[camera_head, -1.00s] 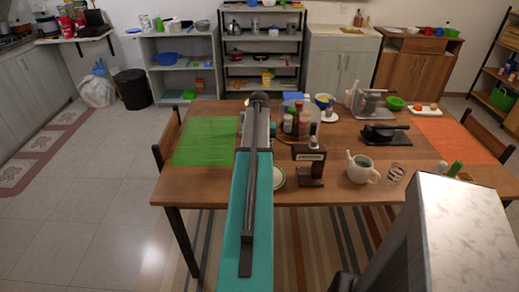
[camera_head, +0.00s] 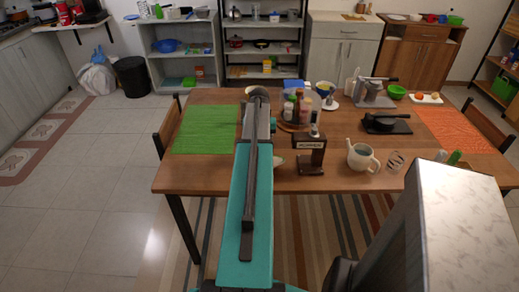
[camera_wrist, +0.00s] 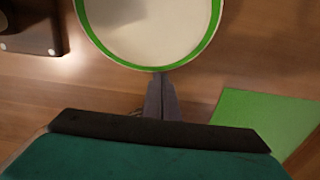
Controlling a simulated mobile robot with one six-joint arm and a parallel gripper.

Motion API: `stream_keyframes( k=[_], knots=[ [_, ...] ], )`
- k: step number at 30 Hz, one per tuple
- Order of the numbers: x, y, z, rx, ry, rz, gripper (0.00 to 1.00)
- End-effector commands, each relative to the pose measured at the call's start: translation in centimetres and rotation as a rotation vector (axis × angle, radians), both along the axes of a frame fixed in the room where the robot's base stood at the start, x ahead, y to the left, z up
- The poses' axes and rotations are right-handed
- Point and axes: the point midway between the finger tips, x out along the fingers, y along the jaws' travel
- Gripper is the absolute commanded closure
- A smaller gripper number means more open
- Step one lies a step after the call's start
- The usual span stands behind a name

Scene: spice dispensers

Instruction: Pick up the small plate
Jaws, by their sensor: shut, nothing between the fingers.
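The small plate, white with a green rim, shows in the wrist view (camera_wrist: 150,30), cut off by the top edge. In the head view only a sliver of it (camera_head: 278,161) shows beside my arm, on the wooden table. My gripper (camera_wrist: 160,78) is shut and empty, its fingertips close together at the plate's near rim in the wrist view. I cannot tell whether they touch it. My arm hides the gripper in the head view.
A green mat (camera_head: 205,130) lies to the left. A white teapot (camera_head: 361,156) and a glass (camera_head: 396,162) stand further right. Bottles (camera_head: 297,108) stand behind.

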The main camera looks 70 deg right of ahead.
Motion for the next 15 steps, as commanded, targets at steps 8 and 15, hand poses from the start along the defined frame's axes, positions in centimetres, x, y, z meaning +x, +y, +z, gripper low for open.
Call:
stream_keyframes(
  k=[8, 15],
  knots=[
    [-1.1, 2.7, 0.0, 0.001, 0.0, 0.0, 1.0],
    [-1.9, 4.8, 0.0, 0.001, 0.0, -0.001, 1.0]
  ],
)
